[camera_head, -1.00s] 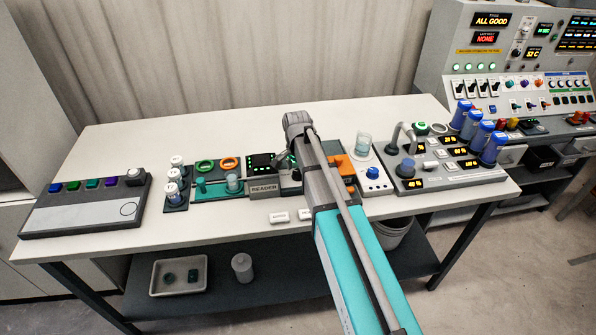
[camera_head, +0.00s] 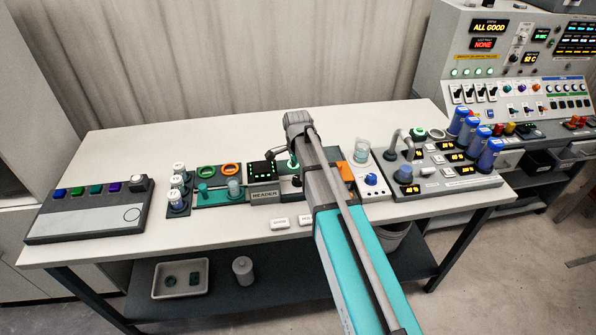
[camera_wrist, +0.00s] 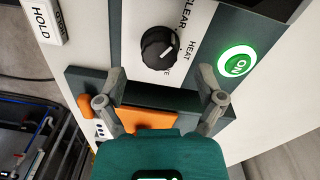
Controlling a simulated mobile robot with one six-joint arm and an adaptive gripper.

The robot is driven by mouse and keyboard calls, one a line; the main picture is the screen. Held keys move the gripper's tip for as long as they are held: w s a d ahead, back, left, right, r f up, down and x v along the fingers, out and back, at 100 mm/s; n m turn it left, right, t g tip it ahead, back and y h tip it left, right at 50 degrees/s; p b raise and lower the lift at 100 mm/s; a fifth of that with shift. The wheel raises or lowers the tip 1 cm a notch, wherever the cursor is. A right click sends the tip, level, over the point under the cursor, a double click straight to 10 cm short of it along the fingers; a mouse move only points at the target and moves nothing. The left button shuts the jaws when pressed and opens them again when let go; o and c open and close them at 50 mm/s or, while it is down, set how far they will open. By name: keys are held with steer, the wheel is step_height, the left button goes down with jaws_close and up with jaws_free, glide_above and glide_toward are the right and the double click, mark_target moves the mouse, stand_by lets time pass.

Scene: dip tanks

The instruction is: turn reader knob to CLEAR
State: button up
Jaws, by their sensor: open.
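In the wrist view a round black knob (camera_wrist: 158,47) with a white pointer line sits on a panel. My gripper (camera_head: 277,153) is partly visible there, beside my arm; the knob is hidden.
A lit green ON button (camera_wrist: 237,65) lies right of the knob. A HOLD button (camera_wrist: 45,20) is at upper left.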

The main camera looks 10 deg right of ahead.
mark_target(298, 177)
steer(key=shift+r+p, duration=5.15)
steer(key=shift+r, duration=0.3)
steer(key=s+d+f+n+b, duration=0.1)
steer(key=s+f+n+b, duration=0.2)
steer(key=s+n, duration=0.1)
steer(key=s+d+f+n+b, duration=0.1)
steer(key=s+f+n+b, duration=0.3)
steer(key=s, duration=0.3)
steer(key=s+d+f+n+b, duration=0.1)
steer(key=s+f+n+b, duration=0.3)
steer(key=s+n, duration=0.1)
steer(key=shift+s+d, duration=0.2)
steer(key=shift+s, duration=0.25)
steer(key=shift+s+d+f+n+b, duration=0.1)
steer(key=shift+s+f+n+b, duration=0.25)
steer(key=shift+s+n, duration=0.2)
steer(key=shift+s+d+f+n+b, duration=0.1)
steer(key=shift+s+f+n+b, duration=0.3)
steer(key=shift+s, duration=0.2)
